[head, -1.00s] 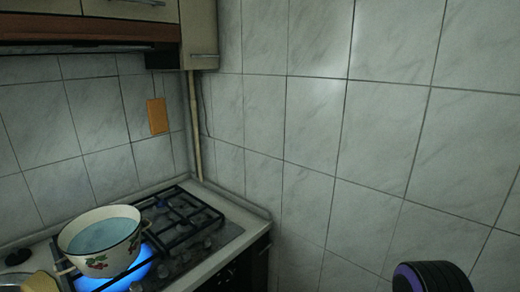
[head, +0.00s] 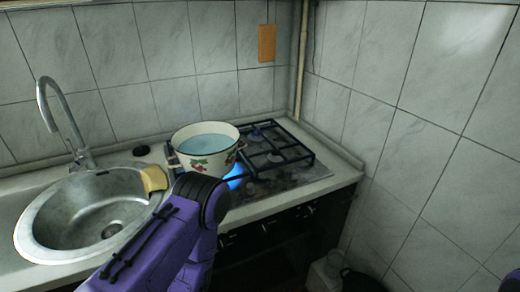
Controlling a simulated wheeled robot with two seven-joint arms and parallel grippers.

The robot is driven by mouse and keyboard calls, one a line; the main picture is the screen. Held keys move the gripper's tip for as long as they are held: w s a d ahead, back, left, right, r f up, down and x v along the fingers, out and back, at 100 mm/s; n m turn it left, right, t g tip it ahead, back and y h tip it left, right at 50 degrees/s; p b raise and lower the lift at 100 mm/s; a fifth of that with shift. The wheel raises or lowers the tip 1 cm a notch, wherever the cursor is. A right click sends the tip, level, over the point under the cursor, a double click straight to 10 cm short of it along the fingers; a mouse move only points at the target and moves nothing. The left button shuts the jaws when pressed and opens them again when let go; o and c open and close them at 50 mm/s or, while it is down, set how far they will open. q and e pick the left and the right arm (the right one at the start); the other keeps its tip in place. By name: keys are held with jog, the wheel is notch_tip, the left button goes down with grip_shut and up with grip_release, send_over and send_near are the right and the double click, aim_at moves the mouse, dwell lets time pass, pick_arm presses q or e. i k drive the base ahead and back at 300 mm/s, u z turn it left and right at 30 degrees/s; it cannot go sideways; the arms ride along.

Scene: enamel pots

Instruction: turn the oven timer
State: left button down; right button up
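The oven (head: 275,262) is a dark front under the stove at the counter's right end. A few small dark knobs (head: 307,210) show dimly along its upper front edge. I cannot tell which of them is the timer. My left arm comes in from the lower left as a purple link with a black joint, in front of the counter, and covers the left part of the oven front. My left gripper does not show. My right gripper does not show either; only a sliver of purple is at the lower right edge.
A white pot (head: 205,163) with fruit decoration holds bluish liquid over a glowing blue flame on the gas hob (head: 278,152). A sink (head: 85,215) with a tall tap and a yellow sponge (head: 153,179) are at left. A tiled wall bounds the right side.

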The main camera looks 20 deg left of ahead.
aim_at(308, 210)
jog(key=z, duration=0.5)
jog(key=i, duration=0.55)
jog(key=z, duration=0.1)
